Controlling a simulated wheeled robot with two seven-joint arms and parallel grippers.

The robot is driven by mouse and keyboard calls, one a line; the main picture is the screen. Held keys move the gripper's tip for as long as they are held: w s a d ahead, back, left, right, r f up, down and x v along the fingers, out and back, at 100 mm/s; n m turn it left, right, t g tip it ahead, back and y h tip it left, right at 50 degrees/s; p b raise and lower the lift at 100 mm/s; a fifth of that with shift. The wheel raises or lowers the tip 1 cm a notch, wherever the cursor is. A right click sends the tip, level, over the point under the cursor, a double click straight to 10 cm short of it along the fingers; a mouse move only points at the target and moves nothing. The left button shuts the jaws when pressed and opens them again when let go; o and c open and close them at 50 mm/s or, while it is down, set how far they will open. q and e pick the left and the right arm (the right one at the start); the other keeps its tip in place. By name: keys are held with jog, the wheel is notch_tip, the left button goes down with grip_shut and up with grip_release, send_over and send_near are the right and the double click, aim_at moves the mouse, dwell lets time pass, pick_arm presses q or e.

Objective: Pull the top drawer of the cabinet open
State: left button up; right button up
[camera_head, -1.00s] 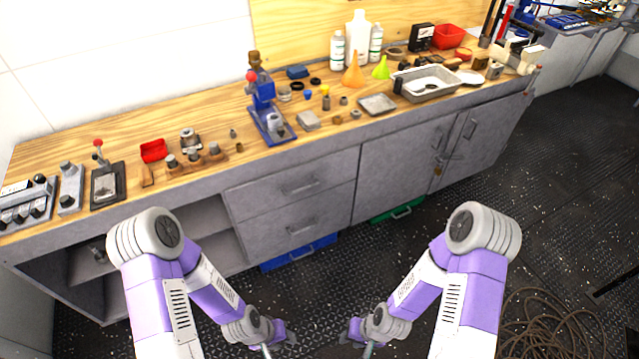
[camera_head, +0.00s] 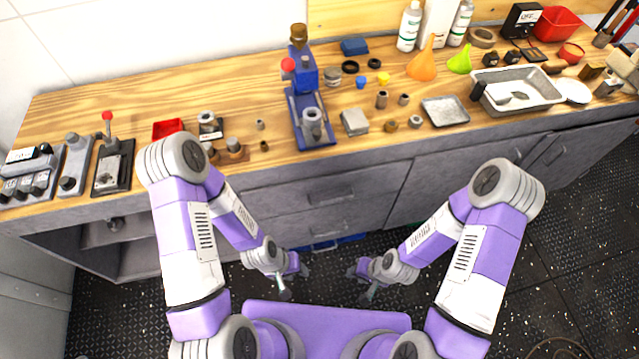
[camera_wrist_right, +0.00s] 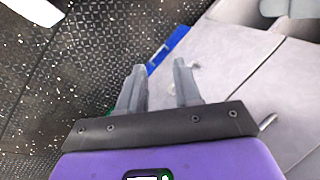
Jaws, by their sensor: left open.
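The grey cabinet (camera_head: 405,208) under the wooden worktop has two stacked drawers. The top drawer (camera_head: 285,203) looks shut, with a bar handle (camera_head: 331,198) on its front; the lower drawer sits flush below it. My left gripper (camera_head: 302,268) is open and empty, low in front of the drawers and apart from them. My right gripper (camera_head: 351,272) is to its right, also low and clear of the cabinet. In the right wrist view its two fingers (camera_wrist_right: 159,80) are spread with nothing between them, and the pale cabinet fronts (camera_wrist_right: 240,70) lie beyond them to the right.
The worktop (camera_head: 260,95) carries a blue press (camera_head: 308,100), bottles, funnels, a metal tray (camera_head: 520,92) and small parts. An open shelf bay (camera_head: 125,235) is left of the drawers. A blue bin (camera_head: 325,244) lies below them. The dark floor in front looks clear.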

jog(key=w+a+f+m+t+y, duration=0.1)
jog(key=w+a+f+t+y, duration=0.15)
jog(key=w+a, duration=0.25)
jog(key=m+t+h+b, duration=0.1)
jog(key=m+t+h, duration=0.1)
jog(key=m+t, duration=0.85)
send_near(334, 200)
jog(key=w+a+f, duration=0.1)
jog(key=w+f, duration=0.1)
jog(key=shift+t, duration=0.3)
jog(key=b+x, duration=0.1)
jog(key=x, duration=0.3)
jog(key=b+x, duration=0.1)
jog(key=x, duration=0.2)
jog(key=shift+w+r, duration=0.15)
jog(key=shift+w, duration=0.25)
grip_shut()
